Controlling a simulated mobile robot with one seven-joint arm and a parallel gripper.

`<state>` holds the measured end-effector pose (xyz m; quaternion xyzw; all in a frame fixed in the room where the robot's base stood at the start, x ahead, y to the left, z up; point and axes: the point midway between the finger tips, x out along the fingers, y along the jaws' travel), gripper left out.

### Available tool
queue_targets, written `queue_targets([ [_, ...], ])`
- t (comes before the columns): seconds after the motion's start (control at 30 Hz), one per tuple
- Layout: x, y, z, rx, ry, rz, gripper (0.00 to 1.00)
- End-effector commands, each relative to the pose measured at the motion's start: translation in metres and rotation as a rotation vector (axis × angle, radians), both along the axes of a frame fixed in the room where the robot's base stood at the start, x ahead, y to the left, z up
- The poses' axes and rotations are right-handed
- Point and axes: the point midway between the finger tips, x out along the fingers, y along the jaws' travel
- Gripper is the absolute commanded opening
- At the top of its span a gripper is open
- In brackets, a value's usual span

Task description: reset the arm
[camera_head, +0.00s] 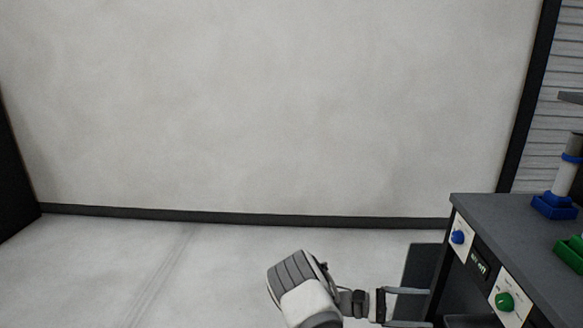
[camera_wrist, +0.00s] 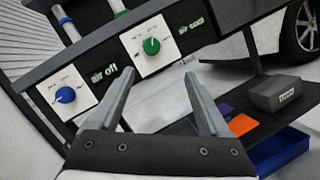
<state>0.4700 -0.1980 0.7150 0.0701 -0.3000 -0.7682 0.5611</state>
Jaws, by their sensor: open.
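My gripper (camera_head: 424,307) is at the bottom of the head view, reaching right toward the front of a dark workbench (camera_head: 520,222). Its two grey fingers are spread apart with nothing between them. In the wrist view my gripper (camera_wrist: 160,84) is open, and the bench's front panel is beyond the fingertips. That panel has a blue knob (camera_wrist: 65,95) and a green knob (camera_wrist: 151,46) on white plates. The head view also shows the blue knob (camera_head: 457,237) and the green knob (camera_head: 504,302). The fingers appear apart from both knobs.
Blue (camera_head: 555,206) and green (camera_head: 570,252) holders stand on the bench top. A car wheel (camera_wrist: 303,28) shows at upper right. The floor to the left (camera_head: 110,265) is clear.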

Motion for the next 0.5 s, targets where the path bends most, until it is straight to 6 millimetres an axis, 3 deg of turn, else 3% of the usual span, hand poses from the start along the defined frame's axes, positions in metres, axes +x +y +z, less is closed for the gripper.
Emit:
queue_targets([
  [0.5,-0.047,0.016,0.069,0.462,-0.343,-0.203,0.80],
])
